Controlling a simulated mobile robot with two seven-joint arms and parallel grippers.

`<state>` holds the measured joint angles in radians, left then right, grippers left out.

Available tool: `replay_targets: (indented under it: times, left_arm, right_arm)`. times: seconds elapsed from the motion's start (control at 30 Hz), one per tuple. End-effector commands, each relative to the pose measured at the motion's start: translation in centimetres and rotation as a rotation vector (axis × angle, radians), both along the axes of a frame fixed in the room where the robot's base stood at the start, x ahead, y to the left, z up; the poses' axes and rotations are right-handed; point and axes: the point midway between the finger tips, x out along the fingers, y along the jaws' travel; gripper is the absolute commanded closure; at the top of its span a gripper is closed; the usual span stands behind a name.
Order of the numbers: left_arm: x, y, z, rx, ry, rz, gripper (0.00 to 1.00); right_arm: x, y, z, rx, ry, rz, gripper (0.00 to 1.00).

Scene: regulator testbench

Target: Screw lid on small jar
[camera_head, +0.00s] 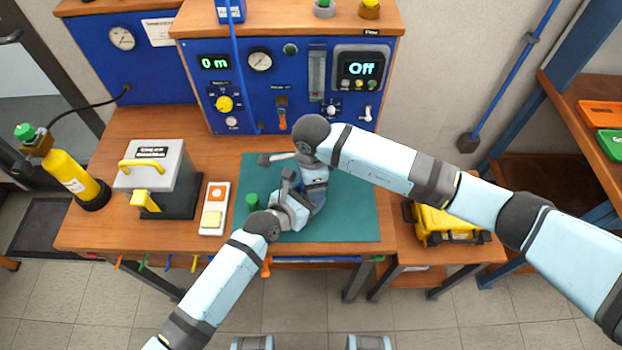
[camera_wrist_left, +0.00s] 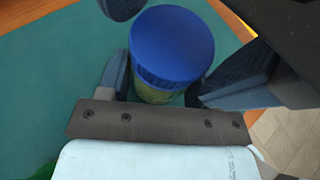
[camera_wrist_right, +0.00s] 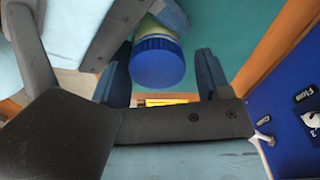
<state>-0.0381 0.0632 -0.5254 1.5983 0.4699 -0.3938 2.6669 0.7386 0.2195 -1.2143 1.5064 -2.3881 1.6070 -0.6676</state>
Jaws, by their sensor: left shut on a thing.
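The small jar (camera_wrist_left: 158,95) has a yellow-green body, with a blue lid (camera_wrist_left: 172,45) sitting on its top. My left gripper (camera_wrist_left: 160,92) is shut on the jar body, one finger on each side. In the right wrist view the blue lid (camera_wrist_right: 157,63) lies between the fingers of my right gripper (camera_wrist_right: 162,82). These fingers are open, with gaps visible beside the lid. In the head view my left gripper (camera_head: 304,203) and right gripper (camera_head: 298,172) meet over the green mat (camera_head: 352,212) and mostly hide the jar. I cannot tell how far the lid is threaded.
A small green object (camera_head: 252,201) stands on the mat's left side. A button box (camera_head: 214,208) and a grey box with yellow handles (camera_head: 155,178) are further left. The blue instrument panel (camera_head: 285,90) rises behind the mat. The mat's right side is clear.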

Motion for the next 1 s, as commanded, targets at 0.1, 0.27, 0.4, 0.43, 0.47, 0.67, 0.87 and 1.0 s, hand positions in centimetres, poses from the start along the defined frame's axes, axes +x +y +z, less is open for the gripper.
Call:
replay_targets:
  times: [0.1,0.27,0.4,0.43,0.47,0.67,0.87,1.0]
  left_arm:
    - [0.1,0.1,-0.1,0.002,0.003,0.001,1.00]
    - [0.1,0.1,-0.1,0.002,0.003,0.001,1.00]
    - [0.1,0.1,-0.2,0.003,0.003,0.001,1.00]
    - [0.1,0.1,-0.2,0.003,0.003,0.001,1.00]
    - [0.1,0.1,-0.2,0.003,0.003,0.001,1.00]
    - [0.0,0.0,-0.2,0.002,0.002,0.000,1.00]
    - [0.0,0.0,-0.2,0.002,0.002,0.000,1.00]
    - [0.0,0.0,-0.2,0.002,0.003,-0.001,1.00]
  right_arm:
    - [-0.4,0.2,-0.1,0.001,0.007,0.006,0.21]
    - [-0.4,0.3,0.7,0.005,0.007,0.008,0.21]
    - [-0.4,0.4,2.6,0.007,0.005,0.011,0.21]
    - [-0.4,0.4,3.1,0.007,0.005,0.011,0.21]
    - [-0.3,0.4,3.5,0.006,0.003,0.010,0.21]
    - [-0.4,0.3,4.5,0.004,0.006,0.007,0.21]
    - [-0.3,0.2,4.5,0.003,0.005,0.005,0.07]
    - [-0.3,0.2,4.4,0.003,0.005,0.005,0.00]
